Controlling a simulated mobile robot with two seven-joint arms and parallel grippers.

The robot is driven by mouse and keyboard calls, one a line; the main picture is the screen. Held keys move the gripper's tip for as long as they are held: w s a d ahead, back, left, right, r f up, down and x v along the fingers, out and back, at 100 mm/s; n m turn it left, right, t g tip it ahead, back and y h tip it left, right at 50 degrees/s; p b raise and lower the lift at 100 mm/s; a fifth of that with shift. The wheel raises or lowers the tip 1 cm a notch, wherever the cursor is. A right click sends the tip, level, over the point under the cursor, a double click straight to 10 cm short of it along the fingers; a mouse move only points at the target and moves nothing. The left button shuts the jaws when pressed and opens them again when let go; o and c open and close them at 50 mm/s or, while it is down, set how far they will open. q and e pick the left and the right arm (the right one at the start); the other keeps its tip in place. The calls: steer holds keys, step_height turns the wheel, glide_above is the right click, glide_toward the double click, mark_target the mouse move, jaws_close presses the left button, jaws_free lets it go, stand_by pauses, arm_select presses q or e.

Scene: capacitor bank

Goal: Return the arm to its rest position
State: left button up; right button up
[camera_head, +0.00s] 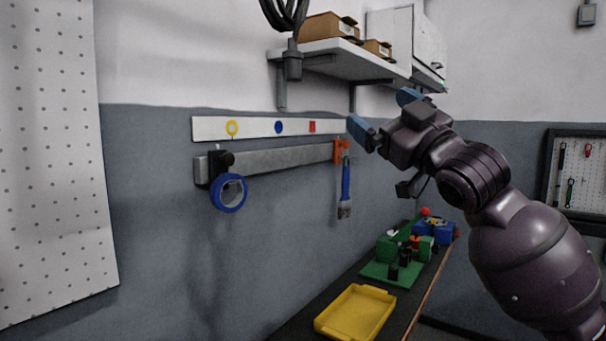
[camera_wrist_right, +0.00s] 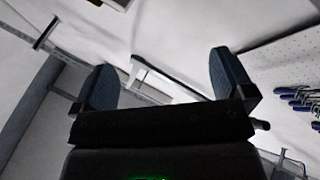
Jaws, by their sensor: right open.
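My right arm (camera_head: 535,250) comes in from the right in the head view and is raised in front of the shelf and wall. Its gripper (camera_head: 384,113) is open, with two blue fingertips spread apart and nothing between them. The wrist view also shows the open right gripper (camera_wrist_right: 163,80) with an empty gap and the wall beyond. My left gripper is not in view.
A metal rail (camera_head: 280,162) on the wall holds a blue tape roll (camera_head: 229,193) and a blue-handled brush (camera_head: 346,185). A shelf (camera_head: 330,50) with boxes is above. A yellow tray (camera_head: 355,312) and a green block assembly (camera_head: 400,262) stand on the bench below.

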steer(key=d+f+m+h, duration=0.2)
steer(key=d+f+h, duration=0.1)
steer(key=f, duration=1)
steer(key=d+f+m+h, duration=0.3)
steer(key=f+h, duration=0.1)
steer(key=f, duration=0.9)
steer(key=d+f+m+h, duration=0.2)
steer(key=d+f+h, duration=0.1)
steer(key=f, duration=1)
steer(key=s+d+f+m+g+h, duration=0.2)
steer(key=s+f, duration=0.4)
steer(key=f, duration=0.4)
steer(key=s+d+f+m+g+h, duration=0.1)
steer(key=s+d+f+g, duration=0.1)
steer(key=s+f, duration=0.55)
steer(key=s+d+f+m+g+h, duration=0.1)
steer(key=s+d+f+m+g, duration=0.1)
steer(key=s+f, duration=1.2)
steer(key=shift+s+f+g+h, duration=0.15)
steer(key=shift+s+g+h, duration=0.15)
steer(key=shift+g, duration=0.5)
